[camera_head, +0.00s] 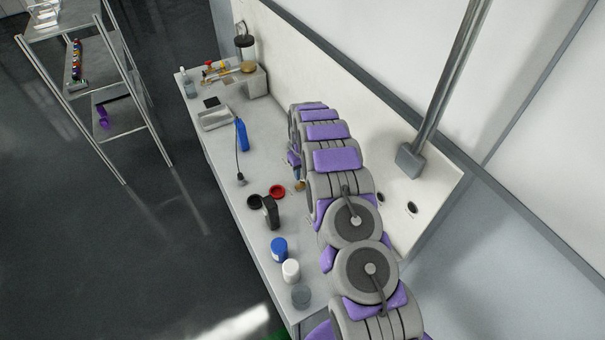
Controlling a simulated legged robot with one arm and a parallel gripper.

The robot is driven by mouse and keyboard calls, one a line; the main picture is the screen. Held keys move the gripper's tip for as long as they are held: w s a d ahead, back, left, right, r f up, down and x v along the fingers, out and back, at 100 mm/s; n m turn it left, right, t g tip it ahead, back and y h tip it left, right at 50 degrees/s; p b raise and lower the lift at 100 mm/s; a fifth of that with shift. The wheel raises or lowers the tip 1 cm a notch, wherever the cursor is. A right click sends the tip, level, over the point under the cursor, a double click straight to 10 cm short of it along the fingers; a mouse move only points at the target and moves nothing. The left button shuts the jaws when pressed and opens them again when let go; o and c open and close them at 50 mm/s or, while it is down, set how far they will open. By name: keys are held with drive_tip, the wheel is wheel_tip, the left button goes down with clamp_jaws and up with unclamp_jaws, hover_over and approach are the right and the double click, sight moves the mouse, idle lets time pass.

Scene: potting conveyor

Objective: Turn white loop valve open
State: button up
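I cannot make out the white loop valve; my grey and purple arm covers a strip of the workbench and part of the white back panel. The arm runs from the bottom of the view up across the bench and curls over at its far end. What looks like my gripper (297,168) shows as a small, partly covered shape at the left side of the arm, low over the bench. Its fingers are too small and hidden to tell open from shut. A small gold-coloured piece (300,185) shows just below it.
On the workbench (225,160) stand a blue bottle (242,136), a grey tray (215,119), a red ring (277,191), a black upright tool (270,211) and several jars near the front, one blue (279,248). A metal shelf rack (112,97) stands left. The dark floor between is clear.

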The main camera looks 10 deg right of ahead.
drive_tip(key=shift+f, duration=0.5)
drive_tip(key=shift+c, duration=0.4)
clamp_jaws()
